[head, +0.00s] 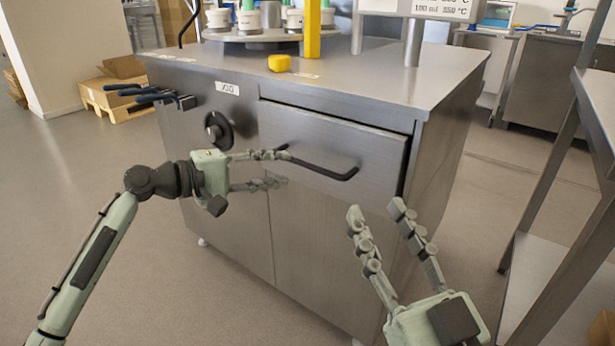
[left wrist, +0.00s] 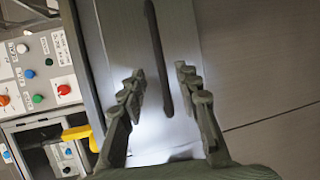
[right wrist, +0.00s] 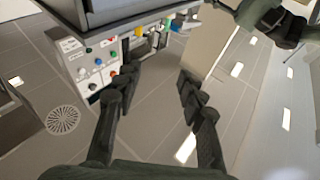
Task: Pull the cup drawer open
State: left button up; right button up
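The cup drawer (head: 335,142) is the wide steel front at the upper right of the cabinet. A narrow dark gap shows along its top and right edges. Its black bar handle (head: 340,176) runs across the front; in the left wrist view the handle (left wrist: 158,50) passes between the fingertips. My left gripper (head: 284,168) is open at the handle's left end, one finger on each side, with a visible space between each finger and the bar. My right gripper (head: 376,208) is open and empty, in front of the cabinet below the drawer's right part.
A black knob (head: 215,129) and blue-black levers (head: 150,95) stick out left of the drawer. A yellow block (head: 279,62) and yellow post (head: 312,30) are on the cabinet top (head: 400,85). A steel table (head: 545,270) stands at right. Floor before the cabinet is clear.

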aim_at(304, 166)
pick_arm(q)
jog(key=x, duration=0.7)
jog(key=shift+w+d, duration=0.15)
jog(key=shift+d, duration=0.1)
grip_shut()
